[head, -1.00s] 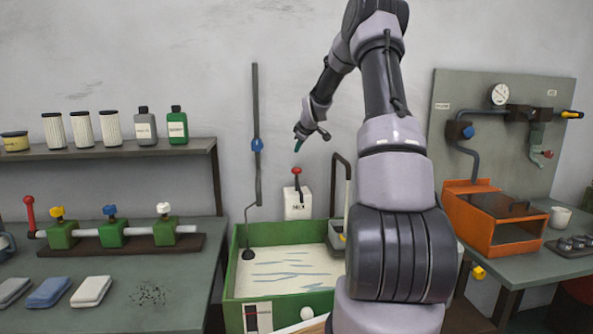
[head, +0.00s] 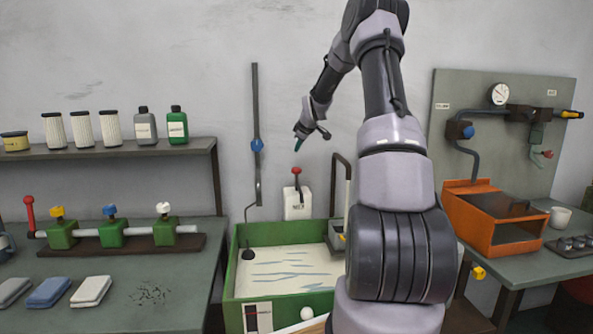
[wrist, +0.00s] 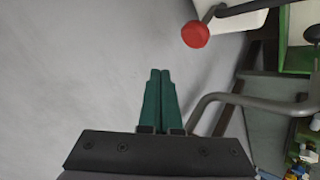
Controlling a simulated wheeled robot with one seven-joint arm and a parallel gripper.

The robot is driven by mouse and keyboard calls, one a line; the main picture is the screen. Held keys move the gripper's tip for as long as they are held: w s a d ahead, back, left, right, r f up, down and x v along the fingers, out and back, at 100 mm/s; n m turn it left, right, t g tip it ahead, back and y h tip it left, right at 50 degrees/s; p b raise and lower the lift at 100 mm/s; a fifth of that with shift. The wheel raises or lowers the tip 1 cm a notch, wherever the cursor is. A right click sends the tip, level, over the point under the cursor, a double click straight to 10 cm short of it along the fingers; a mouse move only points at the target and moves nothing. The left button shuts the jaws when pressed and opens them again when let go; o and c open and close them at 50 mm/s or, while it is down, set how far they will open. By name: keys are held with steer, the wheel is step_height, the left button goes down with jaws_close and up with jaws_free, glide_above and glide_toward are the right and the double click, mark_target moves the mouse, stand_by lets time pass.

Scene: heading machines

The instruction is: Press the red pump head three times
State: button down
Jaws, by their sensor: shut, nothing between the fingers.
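The red pump head (head: 296,171) sits on a short stem on top of a white dispenser box (head: 297,204) behind the green tray. In the wrist view the red pump head (wrist: 195,35) shows at the upper middle, with part of the white box beside it at the top edge. My gripper (head: 297,149) is above the pump head in the head view and apart from it. In the wrist view my gripper (wrist: 160,72) has its two green fingers together, with nothing between them.
A green tray (head: 232,262) with pale liquid stands below the box. A grey bent pipe (head: 341,158) rises at its right, also near my fingers in the wrist view (wrist: 240,98). The wall is behind.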

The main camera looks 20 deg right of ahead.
mark_target(298, 169)
step_height(298, 169, up, 4)
steer(key=shift+f, duration=0.2)
steer(key=shift+f, duration=0.15)
steer(key=shift+f, duration=4.3)
steer(key=shift+f, duration=0.1)
steer(key=shift+f, duration=0.3)
steer(key=shift+f, duration=1.3)
steer(key=shift+r, duration=1.7)
